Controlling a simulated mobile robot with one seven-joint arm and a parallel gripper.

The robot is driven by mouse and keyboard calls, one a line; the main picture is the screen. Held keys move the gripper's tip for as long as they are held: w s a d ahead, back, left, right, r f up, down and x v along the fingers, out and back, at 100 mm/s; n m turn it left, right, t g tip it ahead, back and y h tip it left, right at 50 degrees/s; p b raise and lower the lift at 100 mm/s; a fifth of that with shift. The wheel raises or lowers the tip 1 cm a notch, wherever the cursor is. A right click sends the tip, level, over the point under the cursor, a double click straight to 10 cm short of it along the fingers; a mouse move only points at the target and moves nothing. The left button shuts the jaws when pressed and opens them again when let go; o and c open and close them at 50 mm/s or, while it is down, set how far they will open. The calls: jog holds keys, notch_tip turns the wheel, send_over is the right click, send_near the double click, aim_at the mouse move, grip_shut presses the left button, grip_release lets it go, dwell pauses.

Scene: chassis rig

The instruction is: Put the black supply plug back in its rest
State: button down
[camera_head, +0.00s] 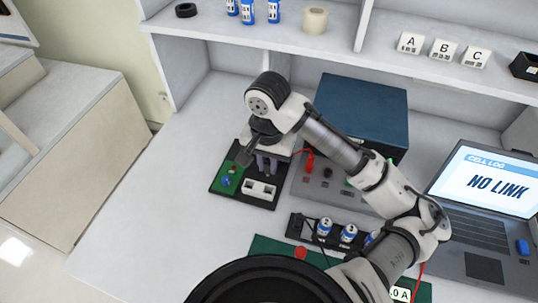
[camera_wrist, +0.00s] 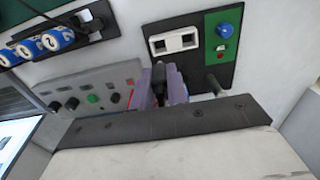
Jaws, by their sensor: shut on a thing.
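My gripper (camera_head: 266,166) has purple fingers and hangs over the far part of a black board (camera_head: 219,187) in the head view. In the wrist view my gripper (camera_wrist: 160,98) is shut on a narrow black piece, the black plug (camera_wrist: 159,76), held between the purple fingers. In the head view the plug is hidden by the fingers and wrist. On the board sits a white block with two dark openings (camera_head: 260,190), also seen in the wrist view (camera_wrist: 173,42), beside the fingers. I cannot tell which part is the plug's rest, or whether the plug touches anything.
A blue supply box (camera_head: 362,105) with a grey knobbed panel (camera_head: 325,187) stands right of the board; a red plug (camera_head: 310,160) is on it. The board's green panel (camera_wrist: 223,50) has a blue knob. A black cell holder (camera_head: 300,228) and laptop (camera_head: 480,205) lie nearby. Bench left is clear.

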aim_at(268, 162)
jog(key=shift+r+p, duration=0.15)
jog(key=shift+p, duration=0.2)
jog(key=shift+f+b, duration=2)
jog(key=shift+f, duration=1)
jog(key=shift+p, duration=0.85)
jog(key=shift+f+b, duration=1.2)
jog(key=shift+f, duration=0.6)
jog(key=c, duration=1.3)
grip_release()
jog(key=shift+r, duration=0.15)
notch_tip(268, 162, up, 14)
jog(key=shift+f+p, duration=0.15)
jog(key=shift+p, duration=0.4)
